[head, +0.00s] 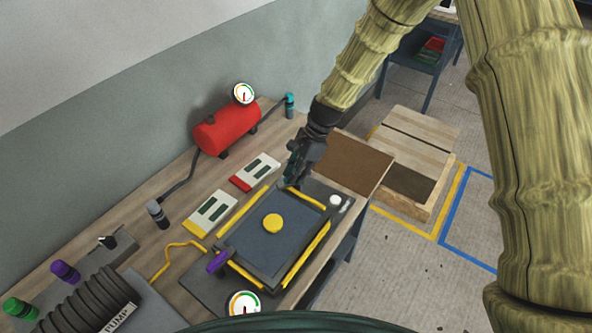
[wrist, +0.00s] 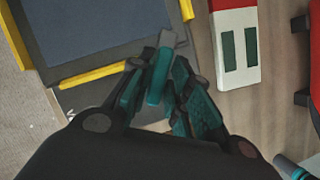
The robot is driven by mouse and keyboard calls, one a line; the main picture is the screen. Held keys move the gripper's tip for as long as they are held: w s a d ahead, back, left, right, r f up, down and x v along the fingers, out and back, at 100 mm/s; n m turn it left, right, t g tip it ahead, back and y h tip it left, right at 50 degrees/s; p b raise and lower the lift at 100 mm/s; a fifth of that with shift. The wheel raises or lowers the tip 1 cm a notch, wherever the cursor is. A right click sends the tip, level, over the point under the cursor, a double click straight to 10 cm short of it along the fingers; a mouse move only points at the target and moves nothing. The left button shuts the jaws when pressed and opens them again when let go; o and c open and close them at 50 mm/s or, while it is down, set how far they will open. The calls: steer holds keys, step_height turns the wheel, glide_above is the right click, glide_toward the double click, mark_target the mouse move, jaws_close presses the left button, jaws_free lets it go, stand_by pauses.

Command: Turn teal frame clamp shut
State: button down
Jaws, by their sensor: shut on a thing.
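The teal frame clamp (wrist: 157,82) shows in the wrist view as a teal handle on a grey mount beside a corner of the yellow-edged mould frame (wrist: 95,75). My gripper (wrist: 160,85) is shut on the handle, with a finger on each side of it. In the head view my gripper (head: 290,180) reaches down to the far corner of the mould frame (head: 313,248); there the fingers largely hide the clamp. The clamp's exact angle is hard to tell. A purple clamp (head: 218,262) sits at the frame's near-left corner.
A yellow disc (head: 273,224) lies on the dark mould. Two white cases, one red-ended (head: 255,172) and one yellow-ended (head: 210,214), lie left of the frame. A red tank (head: 226,129) with a gauge stands behind. A brown board (head: 347,163) is right of my gripper.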

steer(key=n+g+h, duration=0.1)
steer(key=n, duration=0.4)
steer(key=shift+n+g, duration=0.3)
stand_by(0.4)
steer(key=c, duration=1.4)
jaws_free()
steer(key=shift+c, duration=0.2)
steer(key=shift+d+r, duration=0.1)
steer(key=v, duration=1.1)
steer(key=shift+w+r, duration=0.15)
steer(key=shift+r, duration=0.25)
